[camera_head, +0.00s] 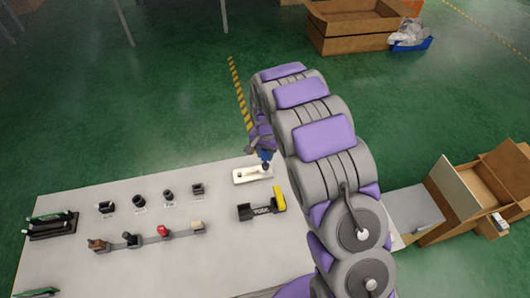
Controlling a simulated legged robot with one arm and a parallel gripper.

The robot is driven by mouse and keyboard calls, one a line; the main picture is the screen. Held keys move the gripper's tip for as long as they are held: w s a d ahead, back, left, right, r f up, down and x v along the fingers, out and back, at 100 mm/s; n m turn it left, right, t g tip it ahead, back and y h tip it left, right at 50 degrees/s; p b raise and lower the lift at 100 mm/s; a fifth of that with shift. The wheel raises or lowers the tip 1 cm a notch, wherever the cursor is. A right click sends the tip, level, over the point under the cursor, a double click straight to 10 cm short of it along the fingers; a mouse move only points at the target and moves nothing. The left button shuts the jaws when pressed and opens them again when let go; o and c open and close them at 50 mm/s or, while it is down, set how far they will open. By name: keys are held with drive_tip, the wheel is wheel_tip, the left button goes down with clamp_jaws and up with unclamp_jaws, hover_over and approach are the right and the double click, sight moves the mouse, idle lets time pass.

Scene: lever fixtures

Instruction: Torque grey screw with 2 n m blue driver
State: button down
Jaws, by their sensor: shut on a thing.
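My gripper (261,148) is at the far edge of the white table and points down. It is shut on a blue driver (265,155), of which only a small part shows under the jaws. The driver is over a small white plate (243,177), close to its right half. The plate carries dark spots that may be screws; they are too small to tell apart, and I cannot make out the grey screw. I cannot tell whether the driver tip touches the plate. My arm comes in from the lower right.
A black and yellow tool (262,206) lies just in front of the plate. Several lever fixtures (147,238) and small dark holders (168,196) stand to the left on the table (200,270). Cardboard boxes (470,190) are at the right. The table's front middle is clear.

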drive_tip(key=shift+f, duration=0.8)
drive_tip(key=m, duration=0.8)
drive_tip(key=shift+m, duration=0.3)
drive_tip(key=m, duration=0.4)
drive_tip(key=shift+a, duration=0.1)
drive_tip(key=m, duration=0.5)
drive_tip(key=shift+r+p, duration=0.65)
drive_tip(key=shift+r, duration=1.9)
drive_tip(key=shift+s+f, duration=0.1)
